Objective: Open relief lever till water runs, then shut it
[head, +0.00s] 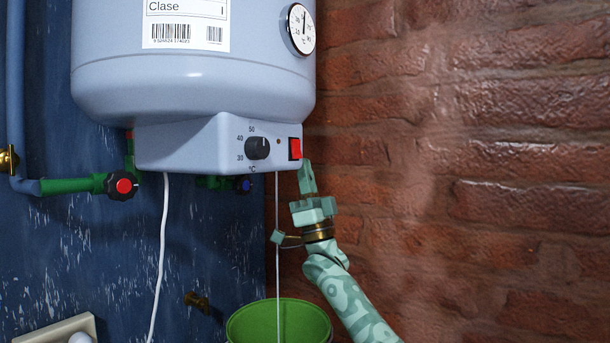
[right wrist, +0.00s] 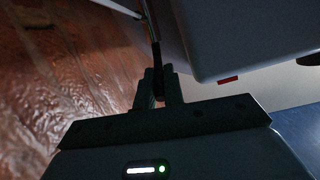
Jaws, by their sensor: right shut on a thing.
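The grey-blue water heater (head: 190,92) hangs on the wall. My right gripper (head: 306,172) is at its lower right corner, just below the red switch (head: 295,149). In the right wrist view my right gripper (right wrist: 159,88) is shut on a slim dark piece, probably the relief lever (right wrist: 156,57), beside the heater casing (right wrist: 245,35). The lever cannot be made out in the head view. A thin pale vertical line (head: 277,235) runs from under the heater down to the green bucket (head: 250,322); I cannot tell whether it is a tube or water. My left gripper is out of view.
A red-capped valve (head: 122,186) and a blue-capped valve (head: 242,185) sit below the heater. A white cable (head: 161,255) hangs left of the bucket. A brass fitting (head: 197,302) sticks out of the blue wall. The brick wall (head: 480,180) borders my right arm's space.

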